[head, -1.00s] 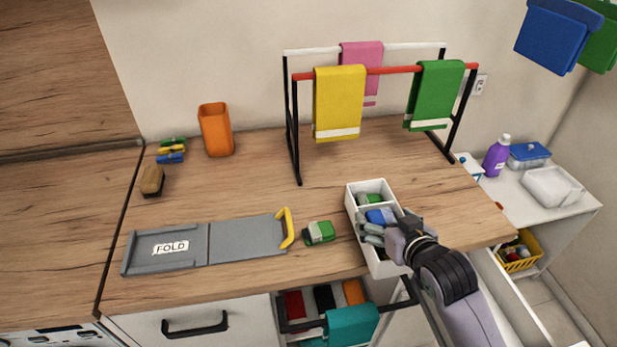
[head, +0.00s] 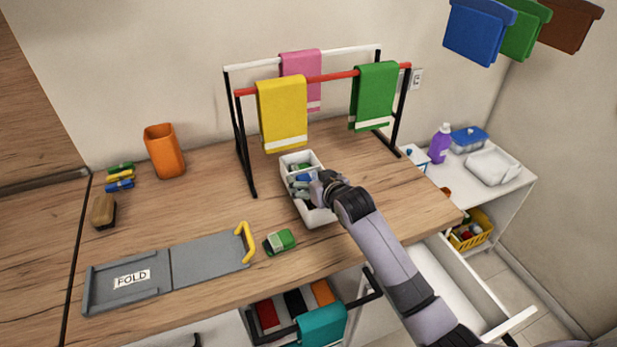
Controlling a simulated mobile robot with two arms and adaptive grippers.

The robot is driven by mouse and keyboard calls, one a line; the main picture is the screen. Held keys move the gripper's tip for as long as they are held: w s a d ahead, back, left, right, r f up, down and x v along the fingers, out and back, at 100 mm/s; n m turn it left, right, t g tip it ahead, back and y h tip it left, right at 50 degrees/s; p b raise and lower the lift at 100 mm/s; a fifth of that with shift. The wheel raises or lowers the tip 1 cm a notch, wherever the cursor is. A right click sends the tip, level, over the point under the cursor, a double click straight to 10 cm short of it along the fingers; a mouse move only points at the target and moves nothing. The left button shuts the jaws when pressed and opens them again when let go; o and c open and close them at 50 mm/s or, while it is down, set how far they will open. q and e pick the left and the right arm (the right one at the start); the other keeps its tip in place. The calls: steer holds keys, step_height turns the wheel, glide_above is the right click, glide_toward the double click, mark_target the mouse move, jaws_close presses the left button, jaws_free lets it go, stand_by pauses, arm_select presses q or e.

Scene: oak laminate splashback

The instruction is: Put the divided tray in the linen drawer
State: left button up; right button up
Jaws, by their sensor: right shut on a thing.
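The white divided tray (head: 318,217) is over the counter, in front of the towel rack, with small green, blue and dark items in its compartments. My right gripper (head: 318,188) is shut on the tray's right side; its fingers partly hide the contents. I cannot tell whether the tray's base touches the counter. My left gripper is not in view. Under the counter front, an open drawer (head: 262,342) holds red, black and orange folded cloths, with a teal cloth over its handle. Another white drawer (head: 482,280) stands open at lower right, its visible inside bare. No label shows which is the linen drawer.
A green bundle (head: 279,240) and a grey folding board (head: 205,262) lie on the counter. The rack with towels (head: 282,112) stands behind the tray. An orange container (head: 164,152) is at the back left. A side table (head: 508,195) stands at right.

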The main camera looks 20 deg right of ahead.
steer(key=shift+w+a+r, duration=0.1)
steer(key=shift+w+a, duration=0.05)
steer(key=shift+w, duration=0.9)
steer(key=shift+f+p, duration=0.35)
steer(key=shift+f, duration=0.4)
steer(key=shift+f, duration=0.15)
steer(key=o, duration=0.8)
steer(key=shift+f, duration=0.1)
steer(key=shift+c, duration=0.2)
steer(key=o, duration=0.4)
steer(key=shift+c, duration=0.2)
